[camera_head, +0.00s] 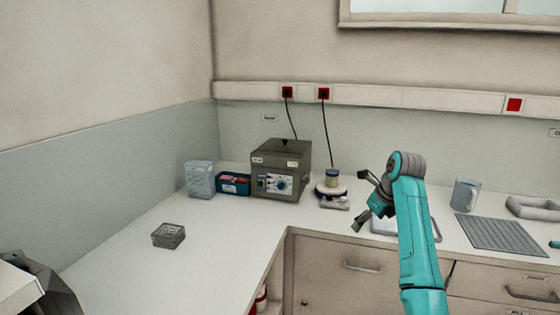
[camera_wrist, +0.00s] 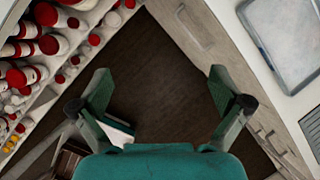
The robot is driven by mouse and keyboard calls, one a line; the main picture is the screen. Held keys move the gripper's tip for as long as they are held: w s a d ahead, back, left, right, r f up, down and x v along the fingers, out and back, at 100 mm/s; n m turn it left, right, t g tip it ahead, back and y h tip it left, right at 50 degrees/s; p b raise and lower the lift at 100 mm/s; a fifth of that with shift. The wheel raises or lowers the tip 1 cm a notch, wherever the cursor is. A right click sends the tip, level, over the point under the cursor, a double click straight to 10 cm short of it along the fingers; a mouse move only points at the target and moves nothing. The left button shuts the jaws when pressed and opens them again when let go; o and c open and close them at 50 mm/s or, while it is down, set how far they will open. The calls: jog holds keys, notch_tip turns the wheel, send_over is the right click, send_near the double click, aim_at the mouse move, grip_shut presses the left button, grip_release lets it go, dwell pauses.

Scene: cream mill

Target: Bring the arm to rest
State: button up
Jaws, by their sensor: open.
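My teal arm rises at the right of the head view and bends over at its top. My gripper (camera_head: 362,203) hangs in front of the back counter, pointing left with its fingers spread. In the wrist view my gripper (camera_wrist: 160,92) is open, with a clear gap between the two fingers and nothing held. Below it the wrist view shows the dark floor (camera_wrist: 150,50).
A grey machine (camera_head: 280,170) stands in the corner, with a blue box (camera_head: 233,184), a clear container (camera_head: 199,179) and a small rack (camera_head: 168,236) to its left. Red-capped bottles (camera_wrist: 48,42) fill shelves below.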

jog(key=s+a+f+n+t, duration=0.1)
jog(key=s+f+n, duration=0.25)
jog(key=f, duration=0.95)
jog(key=s+a+f+n+t, duration=0.15)
jog(key=s+f, duration=0.25)
jog(key=f, duration=0.8)
jog(key=s+a+f+n+t+h, duration=0.1)
jog(key=s+a+f+n+t, duration=0.15)
jog(key=s+f+n, duration=0.95)
jog(key=s+a+n+t+h, duration=0.1)
jog(key=s+a+n+t, duration=0.2)
jog(key=s, duration=2.9)
jog(key=s+r+n+t, duration=0.2)
jog(key=s+r+n, duration=0.7)
jog(key=s+r, duration=0.8)
jog(key=shift+s+d+r, duration=0.25)
jog(key=shift+s+r, duration=0.05)
jog(key=shift+r, duration=0.35)
